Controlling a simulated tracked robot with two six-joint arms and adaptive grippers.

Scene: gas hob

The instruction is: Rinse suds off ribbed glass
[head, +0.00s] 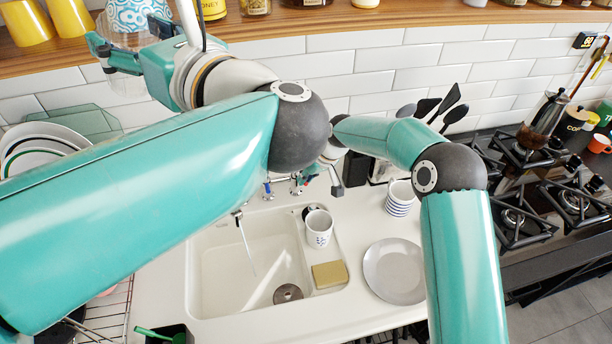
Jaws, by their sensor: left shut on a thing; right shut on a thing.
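A clear glass (124,84) is at the upper left, in front of the tiles and just below the shelf edge. My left gripper (128,62) is shut on it, well above and left of the sink. Its ribs and any suds on it are too faint to tell. A thin tap spout (238,213) hangs over the left part of the sink (207,265), with a pale streak like running water below it. The tap's blue and red markings show at the sink's back edge.
A mug (319,228) and a yellow sponge (329,274) are at the sink's right. A grey plate (394,271) and striped cups (400,198) stand on the counter. Plates (42,140) fill the left rack. The gas hob (520,220) is at right; the shelf (250,42) runs above.

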